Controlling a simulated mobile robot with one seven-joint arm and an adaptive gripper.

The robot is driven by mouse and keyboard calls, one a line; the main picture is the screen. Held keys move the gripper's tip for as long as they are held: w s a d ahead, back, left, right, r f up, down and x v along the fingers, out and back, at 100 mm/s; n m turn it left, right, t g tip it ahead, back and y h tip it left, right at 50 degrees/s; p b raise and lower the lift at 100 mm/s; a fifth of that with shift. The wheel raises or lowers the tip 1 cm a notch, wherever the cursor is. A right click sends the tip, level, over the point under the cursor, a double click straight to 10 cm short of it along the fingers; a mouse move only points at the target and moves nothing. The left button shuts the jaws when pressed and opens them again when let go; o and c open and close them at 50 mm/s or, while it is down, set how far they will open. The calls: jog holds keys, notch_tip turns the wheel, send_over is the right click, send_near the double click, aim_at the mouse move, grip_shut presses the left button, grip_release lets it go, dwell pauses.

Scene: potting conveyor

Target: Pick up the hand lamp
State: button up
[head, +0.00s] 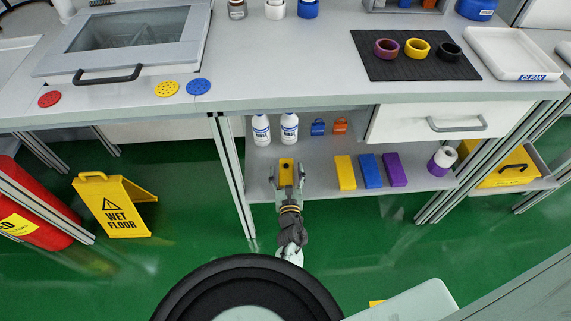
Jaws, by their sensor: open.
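A small yellow block-shaped object with a dark round spot, which looks like the hand lamp (286,165), is on the lower shelf (320,174) under the bench. My gripper (286,174) reaches in from the front, with its two fingers spread at the left and right of the lamp. I cannot tell whether the fingers touch it. The near end of the lamp is partly hidden by my gripper.
Two white bottles (289,128) stand behind the lamp, with small blue (318,127) and orange (340,126) items to their right. Yellow (344,172), blue (369,170) and purple (394,169) blocks lie right of my gripper. A bench leg (231,180) is at the left.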

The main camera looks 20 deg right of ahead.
jog(key=shift+w, duration=0.1)
jog(key=shift+c, duration=0.8)
jog(key=c, duration=1.2)
